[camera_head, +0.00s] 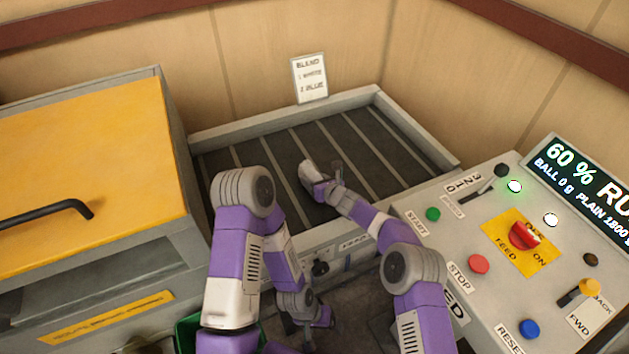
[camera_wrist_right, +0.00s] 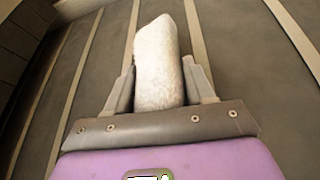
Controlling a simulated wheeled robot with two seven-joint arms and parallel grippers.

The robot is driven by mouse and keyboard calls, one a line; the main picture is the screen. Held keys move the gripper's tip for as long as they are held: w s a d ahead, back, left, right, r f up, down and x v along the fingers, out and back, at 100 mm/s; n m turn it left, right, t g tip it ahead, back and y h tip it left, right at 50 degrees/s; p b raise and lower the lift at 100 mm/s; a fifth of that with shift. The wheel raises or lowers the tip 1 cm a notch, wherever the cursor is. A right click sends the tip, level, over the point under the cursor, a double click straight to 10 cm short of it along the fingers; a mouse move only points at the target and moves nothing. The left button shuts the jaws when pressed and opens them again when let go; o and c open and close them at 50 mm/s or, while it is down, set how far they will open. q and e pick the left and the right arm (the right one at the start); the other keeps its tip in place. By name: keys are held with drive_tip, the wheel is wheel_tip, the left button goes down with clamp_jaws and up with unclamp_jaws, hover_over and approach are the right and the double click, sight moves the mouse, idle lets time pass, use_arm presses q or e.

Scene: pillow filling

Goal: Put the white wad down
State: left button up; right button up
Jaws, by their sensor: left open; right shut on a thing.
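The white wad (camera_wrist_right: 157,55) is a fuzzy, elongated piece between the two grey fingers of my right gripper (camera_wrist_right: 158,84) in the right wrist view. My right gripper is shut on it. Behind it is the dark slatted bed (camera_head: 225,160), framed by a grey rim. In the head view my right gripper (camera_head: 318,183) is over the middle of that bed; the wad is hard to tell from the pale gripper there. Whether the wad touches the slats cannot be told. My left gripper (camera_head: 312,320) is low in front of the bed, open, partly hidden by my left arm.
A sign (camera_head: 309,79) reading "BLEND" stands at the bed's back rim. A yellow-topped cabinet (camera_head: 90,140) with a black handle is at left. A control panel (camera_head: 450,240) with buttons, a red knob and a display is at right. A green container (camera_head: 188,335) shows low. Much of the bed is bare.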

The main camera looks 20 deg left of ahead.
drive_tip(key=shift+f+b, duration=0.35)
drive_tip(key=shift+b, duration=0.1)
drive_tip(key=o, duration=1.1)
drive_tip(key=shift+o, duration=0.2)
drive_tip(key=shift+r+p, duration=0.7)
drive_tip(key=shift+p, duration=0.3)
drive_tip(key=shift+d+r, duration=0.15)
drive_tip(key=shift+d, duration=0.05)
drive_tip(key=shift+v, duration=3.5)
drive_tip(key=shift+s, duration=0.15)
